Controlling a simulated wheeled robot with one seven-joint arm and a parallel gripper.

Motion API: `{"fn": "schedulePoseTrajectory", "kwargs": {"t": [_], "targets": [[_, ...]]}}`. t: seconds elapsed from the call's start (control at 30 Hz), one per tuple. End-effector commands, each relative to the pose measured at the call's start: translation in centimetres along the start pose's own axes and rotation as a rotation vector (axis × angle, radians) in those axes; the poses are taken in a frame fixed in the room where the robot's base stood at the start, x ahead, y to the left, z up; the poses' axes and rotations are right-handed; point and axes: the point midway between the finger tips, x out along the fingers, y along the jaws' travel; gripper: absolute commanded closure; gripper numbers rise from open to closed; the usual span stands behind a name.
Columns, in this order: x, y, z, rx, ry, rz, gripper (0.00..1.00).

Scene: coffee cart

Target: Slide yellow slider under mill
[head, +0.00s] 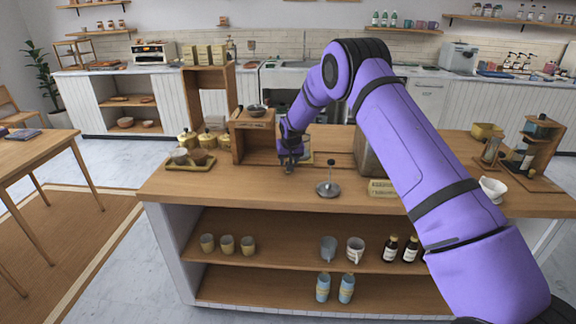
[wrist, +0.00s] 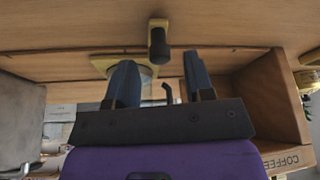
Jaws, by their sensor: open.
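The mill (head: 253,137) is an open-fronted wooden box with a grey bowl on top, left of centre on the cart. In the wrist view its wooden wall (wrist: 275,100) stands at the right. The yellow slider (wrist: 103,63) lies on the wooden top in the wrist view, beside the mill and partly hidden behind a finger; a pale round thing shows on it. A dark knob on a yellowish mount (wrist: 158,28) stands close to it. My gripper (wrist: 160,76) is open and empty, its fingers pointing toward the knob and slider. In the head view my gripper (head: 290,163) is low, right of the mill.
A metal tamper (head: 328,189) stands in front of the gripper's right side. A grey box (head: 370,152) is partly behind my arm. The front edge of the cart top is mostly clear.

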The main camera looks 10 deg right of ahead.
Motion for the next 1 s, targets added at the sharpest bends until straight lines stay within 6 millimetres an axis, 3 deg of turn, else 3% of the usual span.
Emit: {"fn": "schedulePoseTrajectory", "kwargs": {"t": [0.23, 0.63, 0.67, 0.87, 1.0], "targets": [[3.0, 0.0, 0.0, 0.0, -0.001, 0.0, 0.52], [3.7, 0.0, 0.0, 0.0, 0.0, 0.0, 0.52], [3.7, 0.0, 0.0, 0.0, 0.0, 0.0, 0.54], [3.6, 0.0, 0.0, 0.0, 0.0, 0.0, 1.0], [3.6, 0.0, 0.0, 0.0, 0.0, 0.0, 1.0]]}}
